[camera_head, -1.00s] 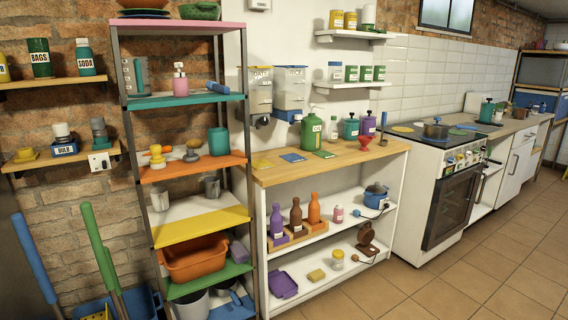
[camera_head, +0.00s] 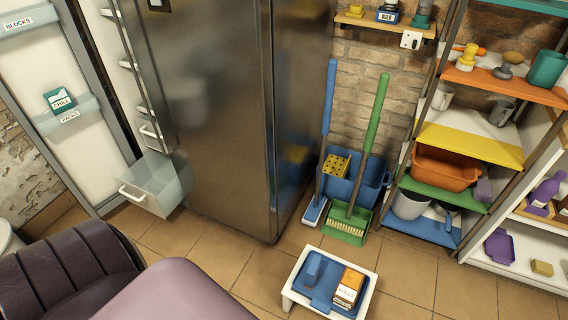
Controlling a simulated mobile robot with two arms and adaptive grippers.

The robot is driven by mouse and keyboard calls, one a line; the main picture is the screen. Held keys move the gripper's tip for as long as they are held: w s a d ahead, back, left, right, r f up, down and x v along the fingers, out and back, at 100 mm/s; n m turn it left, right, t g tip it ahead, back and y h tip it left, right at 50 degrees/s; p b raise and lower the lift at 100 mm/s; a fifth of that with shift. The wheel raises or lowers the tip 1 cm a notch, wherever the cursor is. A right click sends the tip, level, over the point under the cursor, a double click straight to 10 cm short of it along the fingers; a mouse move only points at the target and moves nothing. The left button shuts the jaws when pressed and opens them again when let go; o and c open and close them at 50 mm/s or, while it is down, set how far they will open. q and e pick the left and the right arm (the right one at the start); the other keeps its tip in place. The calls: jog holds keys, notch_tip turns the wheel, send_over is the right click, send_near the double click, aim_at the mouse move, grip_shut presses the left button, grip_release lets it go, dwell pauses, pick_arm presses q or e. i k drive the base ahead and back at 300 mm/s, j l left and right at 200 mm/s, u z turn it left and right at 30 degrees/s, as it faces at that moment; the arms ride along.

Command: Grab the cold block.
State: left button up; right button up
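No item plainly marked as a cold block shows. At the upper left, a white panel (camera_head: 45,75), which looks like an open fridge door, carries a bin labelled BLOCKS (camera_head: 25,20); I see nothing in it. Below it, a bin labelled PACKS (camera_head: 72,118) holds a teal and white pack marked CHILL (camera_head: 59,101). A clear drawer (camera_head: 160,184) sticks out at the foot of the steel fridge (camera_head: 215,110). What lies deeper inside the fridge is hidden. Neither of my grippers is in view.
A white stool (camera_head: 288,294) with a blue tray and an orange-and-white box (camera_head: 348,287) stands front centre. Shelving (camera_head: 470,145) stands right. Tiled floor lies between.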

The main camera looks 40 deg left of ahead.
aim_at(311, 272)
jog(key=u, duration=0.8)
jog(key=i+j+u, duration=0.15)
jog(key=i, duration=0.35)
